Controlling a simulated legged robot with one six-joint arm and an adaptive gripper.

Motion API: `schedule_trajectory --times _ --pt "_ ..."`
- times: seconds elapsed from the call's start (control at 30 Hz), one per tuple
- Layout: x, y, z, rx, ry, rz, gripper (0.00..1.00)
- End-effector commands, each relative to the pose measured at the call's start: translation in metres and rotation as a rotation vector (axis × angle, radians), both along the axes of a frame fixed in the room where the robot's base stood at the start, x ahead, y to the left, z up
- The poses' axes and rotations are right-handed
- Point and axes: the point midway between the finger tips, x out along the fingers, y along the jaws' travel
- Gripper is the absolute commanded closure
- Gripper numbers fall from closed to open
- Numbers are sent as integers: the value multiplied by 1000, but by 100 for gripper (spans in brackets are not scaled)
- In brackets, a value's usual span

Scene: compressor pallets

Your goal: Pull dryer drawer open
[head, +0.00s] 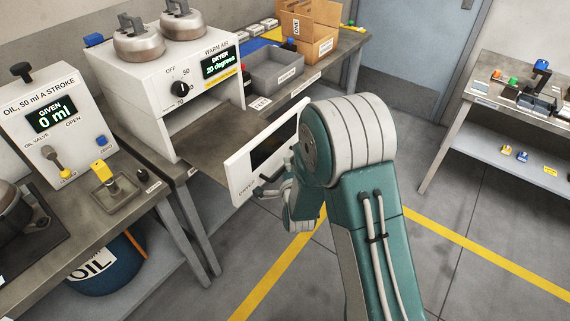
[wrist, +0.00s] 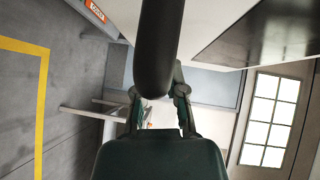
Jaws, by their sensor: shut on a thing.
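The white dryer (head: 140,92) stands on the bench in the head view, with a dial and a display reading "DRYER 20 degrees". Its drawer (head: 240,172) is out from the body. The drawer's white front stands well clear of the bench edge, and its dark flat floor (head: 205,140) shows behind. My gripper (head: 272,187) is at the outer side of the front, partly hidden by my arm. In the wrist view, a thick black handle bar (wrist: 156,55) runs between the fingers of my gripper (wrist: 158,95), which is shut on it.
Two metal pots with dark handles (head: 138,42) sit on the dryer. A grey bin (head: 275,72) and cardboard box (head: 310,35) are behind. Another table (head: 490,75) is at right. Floor between is clear.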

Motion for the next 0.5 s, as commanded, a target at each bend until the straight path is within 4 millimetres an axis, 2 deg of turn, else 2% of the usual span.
schedule_trajectory --times 0.17,0.2,0.27,0.5 --pt "-2 -1 -5 -3 15 -1 100" --pt "-2 -1 -5 -3 15 -1 76" --pt "-2 -1 -5 -3 14 -2 49" --pt "-1 0 -2 -2 7 0 49"
